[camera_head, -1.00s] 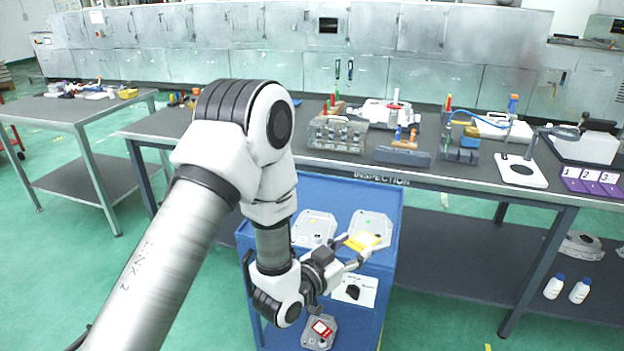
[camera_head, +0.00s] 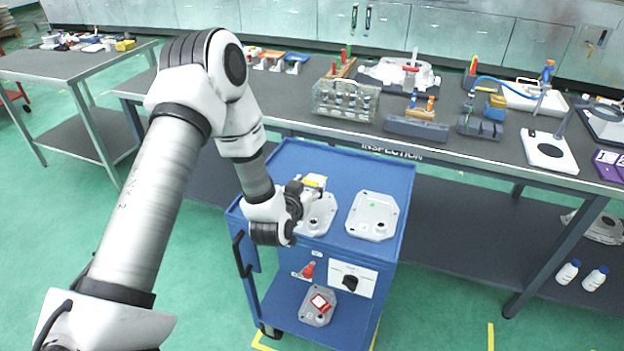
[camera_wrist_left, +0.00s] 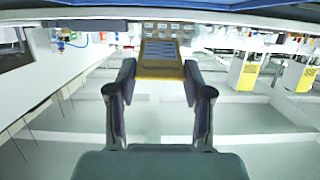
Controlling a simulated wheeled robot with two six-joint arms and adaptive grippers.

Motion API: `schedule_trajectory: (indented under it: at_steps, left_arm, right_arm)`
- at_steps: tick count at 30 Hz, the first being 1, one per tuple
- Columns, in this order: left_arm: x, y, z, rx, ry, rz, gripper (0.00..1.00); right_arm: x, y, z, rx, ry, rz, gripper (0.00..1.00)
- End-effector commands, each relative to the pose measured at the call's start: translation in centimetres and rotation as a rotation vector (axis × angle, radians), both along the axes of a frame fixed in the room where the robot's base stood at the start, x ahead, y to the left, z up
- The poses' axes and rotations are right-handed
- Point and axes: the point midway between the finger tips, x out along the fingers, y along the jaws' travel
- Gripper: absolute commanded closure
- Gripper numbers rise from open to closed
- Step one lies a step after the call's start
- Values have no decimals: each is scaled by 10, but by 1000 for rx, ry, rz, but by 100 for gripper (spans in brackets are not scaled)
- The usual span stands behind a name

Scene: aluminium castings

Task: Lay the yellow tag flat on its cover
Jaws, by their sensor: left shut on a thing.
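The yellow tag (camera_head: 315,181) is held in my left gripper (camera_head: 308,191), in front of the back part of the left grey cover (camera_head: 320,220). It looks raised above that cover, and the gripper hides part of it. In the left wrist view the yellow tag (camera_wrist_left: 160,69), with a pale printed face, sits between the two fingertips of the gripper (camera_wrist_left: 159,78). The right grey cover (camera_head: 373,212), with a small green dot, lies bare beside the left one on the blue cart (camera_head: 290,157). My right gripper is not in view.
The cart's lower shelf carries another grey cover (camera_head: 309,313) with a red tag (camera_head: 320,302). The inspection bench (camera_head: 480,160) behind holds a clear rack (camera_head: 345,101) and tools.

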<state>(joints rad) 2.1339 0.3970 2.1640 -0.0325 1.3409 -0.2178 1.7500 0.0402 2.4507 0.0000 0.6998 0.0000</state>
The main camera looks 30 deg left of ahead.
Motion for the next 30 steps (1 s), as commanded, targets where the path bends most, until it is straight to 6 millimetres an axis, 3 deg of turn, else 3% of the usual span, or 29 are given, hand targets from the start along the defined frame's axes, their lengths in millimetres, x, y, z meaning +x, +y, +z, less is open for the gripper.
schedule_trajectory:
  at_steps: [15, 26, 27, 29, 30]
  left_arm:
    - [0, 0, -60, 0, -1, 0, 70]
    - [0, 0, -63, 0, -1, 0, 70]
    - [0, 0, -63, 0, -1, 0, 39]
    - [0, 0, -63, 0, -1, 0, 20]
    - [0, 0, -63, 0, -1, 0, 20]
  right_arm:
    - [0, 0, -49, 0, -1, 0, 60]
    - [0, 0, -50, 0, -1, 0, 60]
    - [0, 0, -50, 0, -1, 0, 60]
    - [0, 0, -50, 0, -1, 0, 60]
    - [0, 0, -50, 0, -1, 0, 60]
